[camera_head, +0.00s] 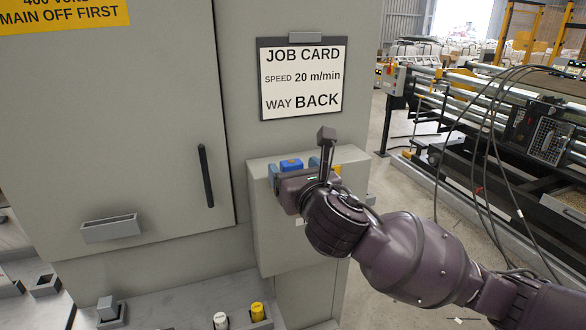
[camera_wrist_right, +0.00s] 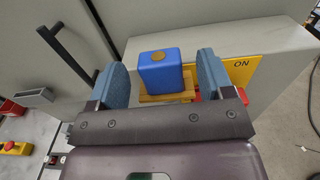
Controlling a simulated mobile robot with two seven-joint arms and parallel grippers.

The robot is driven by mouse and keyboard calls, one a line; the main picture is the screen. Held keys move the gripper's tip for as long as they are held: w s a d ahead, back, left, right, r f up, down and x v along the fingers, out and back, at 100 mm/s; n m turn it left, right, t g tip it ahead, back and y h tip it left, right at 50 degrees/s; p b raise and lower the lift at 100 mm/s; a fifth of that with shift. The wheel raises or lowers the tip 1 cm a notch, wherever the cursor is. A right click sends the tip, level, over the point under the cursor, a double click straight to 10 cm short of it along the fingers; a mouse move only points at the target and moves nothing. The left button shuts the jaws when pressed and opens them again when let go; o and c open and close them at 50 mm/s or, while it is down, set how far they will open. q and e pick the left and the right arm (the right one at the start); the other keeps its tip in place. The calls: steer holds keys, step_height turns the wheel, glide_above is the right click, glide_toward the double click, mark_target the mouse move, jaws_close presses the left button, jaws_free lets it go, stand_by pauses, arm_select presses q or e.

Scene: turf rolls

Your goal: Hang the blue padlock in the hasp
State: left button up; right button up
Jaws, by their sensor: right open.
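The blue padlock (camera_head: 291,165) is at the top of the grey box on the cabinet front. In the right wrist view the blue padlock (camera_wrist_right: 160,75) is a blue block with a round brass spot, above a yellow-brown piece (camera_wrist_right: 165,99). My right gripper (camera_head: 300,168) is open, with one finger on either side of the padlock. The hasp is not clearly visible; my gripper hides part of the box front. My left gripper is out of view.
A yellow ON plate (camera_wrist_right: 242,72) and a red part (camera_wrist_right: 241,95) are right of the padlock. A job card (camera_head: 303,80) hangs above. A black door handle (camera_head: 205,175) is to the left. Below, a ledge holds a yellow cylinder (camera_head: 257,312) and a white one (camera_head: 220,321).

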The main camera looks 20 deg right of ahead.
arm_select(q)
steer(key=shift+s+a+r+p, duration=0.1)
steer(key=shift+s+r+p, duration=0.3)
steer(key=shift+p, duration=0.65)
arm_select(e)
steer(key=s, duration=0.9)
steer(key=shift+s+d, duration=0.2)
steer(key=shift+s, duration=0.05)
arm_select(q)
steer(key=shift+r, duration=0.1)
